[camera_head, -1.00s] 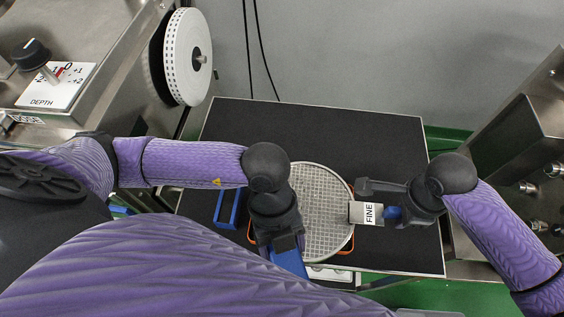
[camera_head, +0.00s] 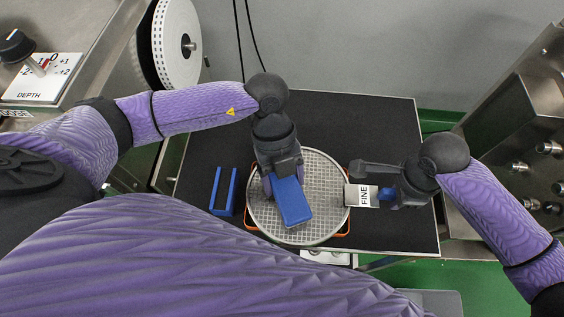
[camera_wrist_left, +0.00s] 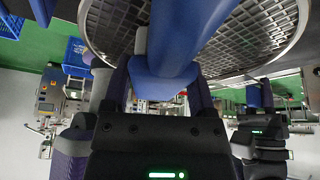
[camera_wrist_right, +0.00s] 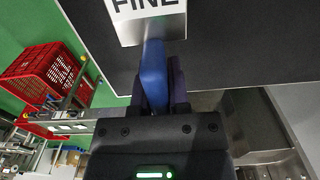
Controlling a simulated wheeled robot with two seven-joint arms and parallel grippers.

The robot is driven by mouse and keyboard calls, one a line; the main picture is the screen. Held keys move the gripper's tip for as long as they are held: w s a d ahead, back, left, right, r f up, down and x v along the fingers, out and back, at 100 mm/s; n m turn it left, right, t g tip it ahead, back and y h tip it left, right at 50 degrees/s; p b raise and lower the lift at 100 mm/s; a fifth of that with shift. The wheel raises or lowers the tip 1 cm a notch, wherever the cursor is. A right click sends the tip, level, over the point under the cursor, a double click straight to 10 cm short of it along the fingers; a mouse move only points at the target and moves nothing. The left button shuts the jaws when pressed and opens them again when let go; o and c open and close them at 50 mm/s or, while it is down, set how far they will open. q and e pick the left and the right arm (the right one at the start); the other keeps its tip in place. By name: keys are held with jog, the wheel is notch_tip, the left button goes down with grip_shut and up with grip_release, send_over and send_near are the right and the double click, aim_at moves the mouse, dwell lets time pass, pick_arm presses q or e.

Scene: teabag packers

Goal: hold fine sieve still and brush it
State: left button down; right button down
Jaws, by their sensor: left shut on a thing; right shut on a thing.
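The fine sieve (camera_head: 325,190) is a round metal mesh with a rim. It sits over an orange frame (camera_head: 341,230) on the dark table, and its tab carries a FINE label (camera_head: 363,196). My right gripper (camera_head: 388,196) is shut on the sieve's blue handle, which also shows in the right wrist view (camera_wrist_right: 153,75). My left gripper (camera_head: 280,172) is shut on a blue brush (camera_head: 292,203). The brush lies over the left middle of the mesh; its bristles are hidden, so contact with the mesh cannot be told. In the left wrist view the brush (camera_wrist_left: 180,40) fills the top centre.
A blue U-shaped holder (camera_head: 223,192) stands on the dark table (camera_head: 345,120) left of the sieve. A white scale-like panel (camera_head: 326,257) is at the table's front edge. Steel machines flank both sides. The table behind the sieve is clear.

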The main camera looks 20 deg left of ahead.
aim_at(274, 235)
pick_arm(q)
jog(key=shift+w+a, duration=0.2)
jog(key=shift+w, duration=0.3)
jog(key=shift+w+a, duration=0.15)
jog(key=shift+w, duration=0.35)
jog(key=shift+s+d, duration=0.6)
jog(key=shift+s, duration=1.1)
jog(key=shift+s+d, duration=0.65)
jog(key=shift+s, duration=1)
jog(key=shift+s+d, duration=0.6)
jog(key=shift+s, duration=1.1)
jog(key=shift+s+a, duration=0.35)
jog(key=shift+s, duration=0.1)
jog(key=shift+w+a, duration=0.65)
jog(key=shift+w, duration=1.15)
jog(key=shift+w+a, duration=0.6)
jog(key=shift+w, duration=1.15)
jog(key=shift+w+a, duration=0.65)
jog(key=shift+w, duration=1.15)
jog(key=shift+s+d, duration=0.65)
jog(key=shift+s, duration=1.1)
jog(key=shift+s+d, duration=0.6)
jog(key=shift+s, duration=1.2)
jog(key=shift+s+d, duration=0.65)
jog(key=shift+s, duration=1.1)
notch_tip(274, 235, up, 8)
